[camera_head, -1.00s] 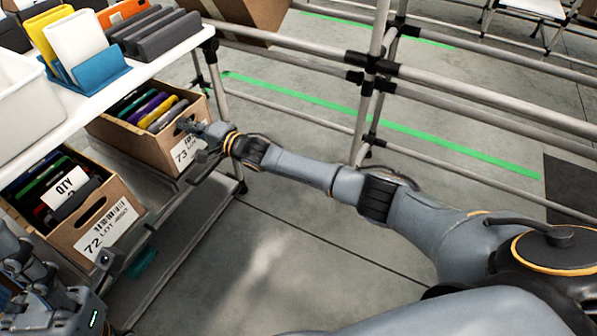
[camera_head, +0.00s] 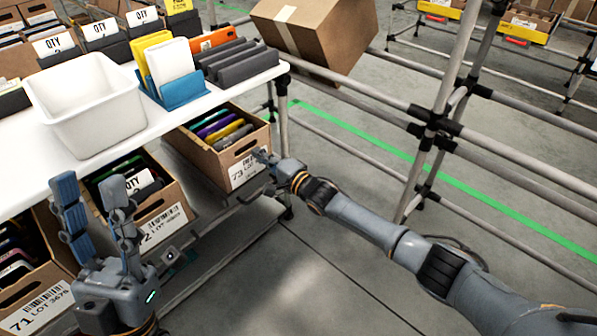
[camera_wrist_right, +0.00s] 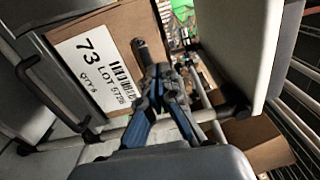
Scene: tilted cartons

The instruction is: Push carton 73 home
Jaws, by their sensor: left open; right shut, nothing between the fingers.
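Carton 73 (camera_head: 217,166) is an open brown carton on the lower shelf, holding several coloured folder-like items. Its white label shows in the right wrist view (camera_wrist_right: 92,72). My right gripper (camera_head: 262,157) is shut and empty at the front face of carton 73, beside the label and close to the hand hole. In the right wrist view its fingertips (camera_wrist_right: 160,74) lie over the carton front; I cannot tell for sure whether they touch. My left gripper (camera_head: 95,205) is open and empty, fingers up, in front of cartons 71 and 72.
Carton 72 (camera_head: 172,200) and carton 71 (camera_head: 50,285) stand left of carton 73. The white tabletop (camera_head: 165,125) above bears a white bin (camera_head: 85,115) and a blue holder (camera_head: 185,90). A metal pipe frame (camera_head: 440,125) stands right; a taped box (camera_head: 322,35) rests tilted behind.

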